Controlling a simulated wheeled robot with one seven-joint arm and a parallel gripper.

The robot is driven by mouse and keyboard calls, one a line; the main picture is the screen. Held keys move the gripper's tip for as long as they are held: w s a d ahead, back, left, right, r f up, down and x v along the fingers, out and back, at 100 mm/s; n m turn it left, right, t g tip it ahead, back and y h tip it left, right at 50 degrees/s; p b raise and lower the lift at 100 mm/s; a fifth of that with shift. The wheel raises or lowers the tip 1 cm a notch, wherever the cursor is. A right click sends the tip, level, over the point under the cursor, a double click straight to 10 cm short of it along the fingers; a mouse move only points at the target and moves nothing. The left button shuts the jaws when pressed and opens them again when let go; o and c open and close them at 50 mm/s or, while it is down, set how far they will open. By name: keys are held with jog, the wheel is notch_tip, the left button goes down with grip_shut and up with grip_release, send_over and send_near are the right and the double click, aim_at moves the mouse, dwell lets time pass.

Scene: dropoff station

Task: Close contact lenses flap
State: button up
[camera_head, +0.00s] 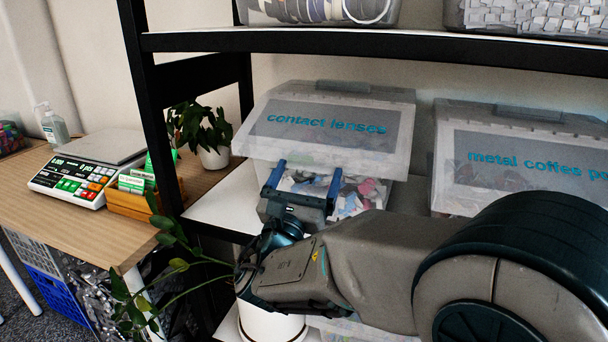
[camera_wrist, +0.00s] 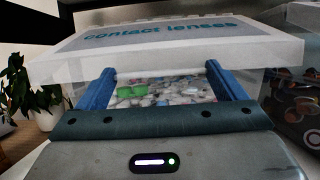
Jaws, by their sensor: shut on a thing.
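The contact lenses box (camera_head: 378,192) is a clear bin on the middle shelf, with mixed small items inside. Its flap (camera_head: 388,142), labelled "contact lenses", is partly raised and tilted, leaving a gap at the front where the contents show. The flap (camera_wrist: 160,66) spans the top of the wrist view. My gripper (camera_head: 306,172) is in front of the box, its two blue fingers set well apart. The fingertips (camera_wrist: 158,84) meet the flap's lower front edge, and I count the gripper as shut on it. The exact contact at the tips is hidden.
A "metal coffee pods" box (camera_head: 500,190) stands to the right on the same shelf (camera_head: 222,205). Another shelf (camera_head: 400,43) with bins is above. A black upright (camera_head: 150,100) and a potted plant (camera_head: 215,157) are left. A table with a scale (camera_head: 75,178) lies further left.

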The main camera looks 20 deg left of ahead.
jog(key=shift+w+d+f, duration=0.1)
jog(key=shift+w+f, duration=0.2)
jog(key=shift+f, duration=0.6)
jog(key=o, duration=1.1)
jog(key=shift+w+f, duration=0.1)
jog(key=shift+w, duration=0.05)
jog(key=v, duration=1.3)
jog(key=shift+s, duration=0.35)
